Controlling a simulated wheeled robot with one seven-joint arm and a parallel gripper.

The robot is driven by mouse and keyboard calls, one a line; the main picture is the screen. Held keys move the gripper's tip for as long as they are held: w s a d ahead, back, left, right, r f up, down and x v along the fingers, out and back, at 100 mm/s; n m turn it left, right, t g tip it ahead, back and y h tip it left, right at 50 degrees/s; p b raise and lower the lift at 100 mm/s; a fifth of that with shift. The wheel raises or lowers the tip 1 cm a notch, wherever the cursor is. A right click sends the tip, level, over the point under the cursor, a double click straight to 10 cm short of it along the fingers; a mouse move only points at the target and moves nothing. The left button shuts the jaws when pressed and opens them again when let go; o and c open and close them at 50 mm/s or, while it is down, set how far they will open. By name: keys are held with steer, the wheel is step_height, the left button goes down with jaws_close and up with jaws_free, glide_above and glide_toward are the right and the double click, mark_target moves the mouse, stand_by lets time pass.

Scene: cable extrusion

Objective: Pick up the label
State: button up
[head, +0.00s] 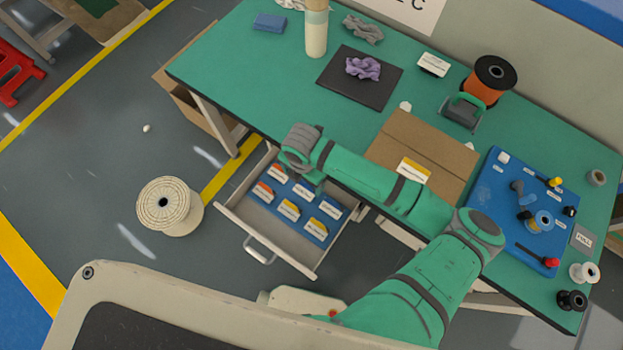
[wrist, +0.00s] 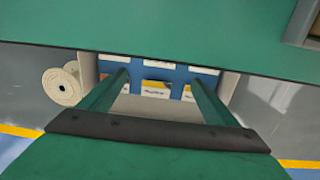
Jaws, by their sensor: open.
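Several small white cards with orange or yellow edges, which look like labels, lie in rows on a blue insert (head: 300,222) in the open drawer (head: 283,255). One yellow-edged label (head: 288,210) is in the front row, and a white label (head: 329,208) is at the right. My gripper (head: 303,178) is over the back of the drawer, beside the table's front edge. In the wrist view my gripper (wrist: 158,78) is open and empty, with a yellow-edged label (wrist: 155,89) showing between its fingers, apart from them. The label print is too small to read.
The green table's edge (wrist: 160,62) crosses the wrist view just beyond the fingers. A cardboard box (head: 440,148) with a yellow-white label (head: 413,170) and a blue tool board (head: 500,215) are on the table. A cable spool (head: 165,205) stands on the floor left of the drawer.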

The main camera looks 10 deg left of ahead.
mark_target(302, 195)
steer(key=shift+a+f, duration=0.15)
steer(key=shift+f, duration=2.55)
steer(key=shift+a+f, duration=0.15)
steer(key=shift+f, duration=2.55)
steer(key=shift+f, duration=0.25)
steer(key=shift+s, duration=0.15)
steer(key=c, duration=0.9)
